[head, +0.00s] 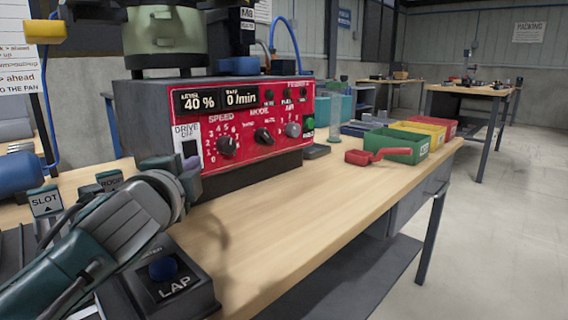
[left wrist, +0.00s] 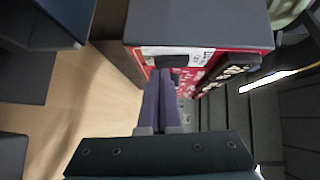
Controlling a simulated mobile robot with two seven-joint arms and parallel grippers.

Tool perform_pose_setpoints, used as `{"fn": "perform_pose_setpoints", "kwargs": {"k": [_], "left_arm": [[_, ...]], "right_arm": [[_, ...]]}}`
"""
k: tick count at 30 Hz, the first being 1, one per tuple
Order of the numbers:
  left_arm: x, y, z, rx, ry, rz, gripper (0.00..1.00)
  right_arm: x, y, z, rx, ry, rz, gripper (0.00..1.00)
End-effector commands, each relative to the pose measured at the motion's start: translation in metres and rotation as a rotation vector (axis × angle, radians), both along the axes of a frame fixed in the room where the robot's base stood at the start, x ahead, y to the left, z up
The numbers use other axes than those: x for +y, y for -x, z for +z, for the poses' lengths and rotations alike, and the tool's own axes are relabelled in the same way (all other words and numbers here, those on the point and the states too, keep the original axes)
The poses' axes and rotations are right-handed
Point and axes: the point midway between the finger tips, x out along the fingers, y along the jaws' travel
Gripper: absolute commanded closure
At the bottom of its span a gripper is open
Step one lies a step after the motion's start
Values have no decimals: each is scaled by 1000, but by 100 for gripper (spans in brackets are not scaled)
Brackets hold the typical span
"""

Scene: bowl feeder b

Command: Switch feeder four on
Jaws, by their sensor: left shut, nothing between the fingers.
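The red control panel (head: 245,122) sits on the feeder's dark box, with a display reading 40 % and 0 /min and a label at upper right that looks like "FEEDER 4". At its left edge a white plate (head: 182,131) reads "DRIVE OFF" above a black switch (head: 190,149). The plate and switch also show in the left wrist view (left wrist: 178,54). My left gripper (head: 184,168) is shut and empty, just in front of and below the switch. In the left wrist view its fingertips (left wrist: 162,76) point at the plate; contact cannot be told. My right gripper is out of view.
A dark box with a blue button (head: 163,268) marked LAP stands under my left arm. SLOT and other signs (head: 45,201) stand at left. A red scoop (head: 375,156) and green, yellow and red bins lie right of the panel. The front bench top (head: 270,215) is clear.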

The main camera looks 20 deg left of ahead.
Motion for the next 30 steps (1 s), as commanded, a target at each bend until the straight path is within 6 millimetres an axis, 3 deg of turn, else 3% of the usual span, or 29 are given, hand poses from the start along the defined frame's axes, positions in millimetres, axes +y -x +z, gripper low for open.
{"fn": "perform_pose_setpoints", "kwargs": {"k": [4, 14, 30], "left_arm": [[5, -2, -9, -21, -46, 0, 100], [3, 3, -2, -20, -48, 0, 100], [-31, 84, 1, -20, -48, 0, 100]], "right_arm": [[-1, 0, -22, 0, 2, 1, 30], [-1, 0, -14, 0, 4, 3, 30], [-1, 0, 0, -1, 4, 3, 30]]}}
